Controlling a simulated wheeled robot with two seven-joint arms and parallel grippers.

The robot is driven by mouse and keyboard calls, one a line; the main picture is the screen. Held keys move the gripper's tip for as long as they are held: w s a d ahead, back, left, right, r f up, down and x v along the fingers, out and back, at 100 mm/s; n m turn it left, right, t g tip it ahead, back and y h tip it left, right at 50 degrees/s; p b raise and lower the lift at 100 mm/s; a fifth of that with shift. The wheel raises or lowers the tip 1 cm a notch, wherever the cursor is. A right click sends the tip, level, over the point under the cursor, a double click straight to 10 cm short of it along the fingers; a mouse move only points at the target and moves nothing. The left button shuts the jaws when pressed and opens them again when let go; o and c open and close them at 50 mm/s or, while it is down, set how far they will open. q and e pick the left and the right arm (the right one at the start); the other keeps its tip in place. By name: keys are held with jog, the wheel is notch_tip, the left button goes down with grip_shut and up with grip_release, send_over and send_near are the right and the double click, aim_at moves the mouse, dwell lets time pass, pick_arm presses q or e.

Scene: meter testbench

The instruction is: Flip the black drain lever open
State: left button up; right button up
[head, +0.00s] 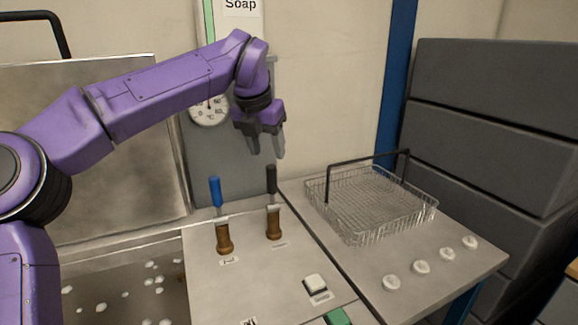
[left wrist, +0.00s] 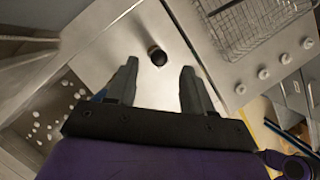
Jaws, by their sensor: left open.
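The black drain lever (head: 271,181) stands upright on a brown base on the grey bench top, to the right of a blue lever (head: 215,192) on a similar base. In the left wrist view the black lever (left wrist: 157,56) shows end-on, beyond and between the fingertips. My left gripper (head: 267,148) is open and empty, pointing down above the black lever and apart from it. Its two fingers also show in the left wrist view (left wrist: 157,72). A bit of blue shows behind the left finger there. My right gripper is not in view.
A wire basket (head: 370,200) with a black handle stands right of the levers. Several white knobs (head: 421,267) line the right front. A white switch (head: 315,283) and a green button (head: 338,316) are in front. A dial gauge (head: 209,110) is behind my arm.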

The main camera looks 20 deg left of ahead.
aim_at(273, 177)
pick_arm(q)
notch_tip(273, 177, down, 4)
jog(key=shift+s+a+r, duration=0.1)
jog(key=shift+a+r, duration=0.05)
jog(key=x, duration=0.3)
jog(key=w+x, duration=0.1)
jog(key=x, duration=0.2)
jog(key=shift+d+r, duration=0.1)
jog(key=shift+d, duration=0.1)
jog(key=shift+s+r, duration=0.1)
jog(key=shift+s, duration=0.15)
jog(key=shift+w, duration=0.1)
grip_shut()
